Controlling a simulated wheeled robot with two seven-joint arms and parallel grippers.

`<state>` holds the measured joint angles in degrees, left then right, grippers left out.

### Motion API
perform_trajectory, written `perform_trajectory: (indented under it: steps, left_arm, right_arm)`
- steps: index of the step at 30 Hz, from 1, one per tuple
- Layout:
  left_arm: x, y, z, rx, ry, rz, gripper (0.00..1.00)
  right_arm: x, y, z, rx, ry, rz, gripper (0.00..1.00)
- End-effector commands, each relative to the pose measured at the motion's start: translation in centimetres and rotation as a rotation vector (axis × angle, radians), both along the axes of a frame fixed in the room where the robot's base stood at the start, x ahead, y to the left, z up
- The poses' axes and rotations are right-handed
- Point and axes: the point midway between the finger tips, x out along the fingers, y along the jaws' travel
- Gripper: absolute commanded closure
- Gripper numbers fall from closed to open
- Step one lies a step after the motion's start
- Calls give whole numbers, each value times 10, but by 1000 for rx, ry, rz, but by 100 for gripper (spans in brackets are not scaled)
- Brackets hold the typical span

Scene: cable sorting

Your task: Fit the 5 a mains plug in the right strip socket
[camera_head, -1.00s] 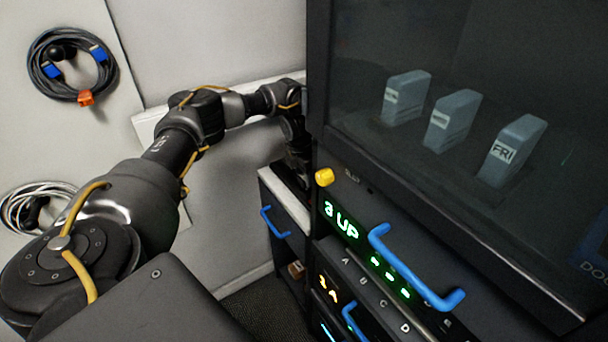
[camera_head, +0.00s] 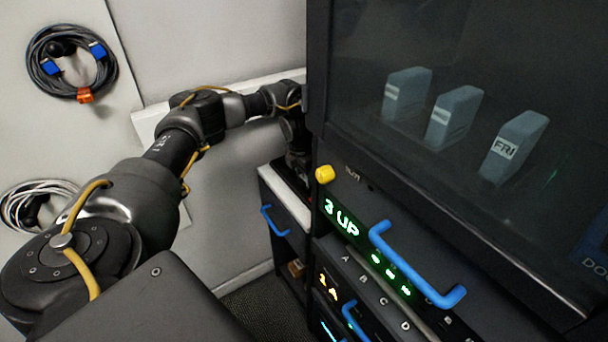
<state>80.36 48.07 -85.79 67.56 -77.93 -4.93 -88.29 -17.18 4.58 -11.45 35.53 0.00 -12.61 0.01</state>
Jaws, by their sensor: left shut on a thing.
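My left arm reaches in from the left, and my left gripper (camera_head: 299,168) points down over the white-topped bench at the edge of the dark cabinet. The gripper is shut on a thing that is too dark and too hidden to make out. The cabinet's edge hides part of the gripper's surroundings. I cannot make out the mains plug or the strip socket in this view. My right gripper is not in view.
The tall dark cabinet (camera_head: 420,190) with a blue handle (camera_head: 415,270) stands close on the gripper's right. A low unit with a blue handle (camera_head: 274,221) stands below it. Coiled cables (camera_head: 72,62) hang on the left wall. The floor (camera_head: 255,308) is clear.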

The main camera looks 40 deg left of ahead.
Motion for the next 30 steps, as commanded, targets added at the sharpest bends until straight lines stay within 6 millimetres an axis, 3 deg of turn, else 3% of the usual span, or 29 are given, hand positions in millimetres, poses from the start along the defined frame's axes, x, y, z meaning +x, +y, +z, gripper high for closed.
perform_trajectory:
  steps: [30]
  left_arm:
    - [0, 0, -8, 0, -1, 0, 86]
  right_arm:
    - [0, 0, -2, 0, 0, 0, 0]
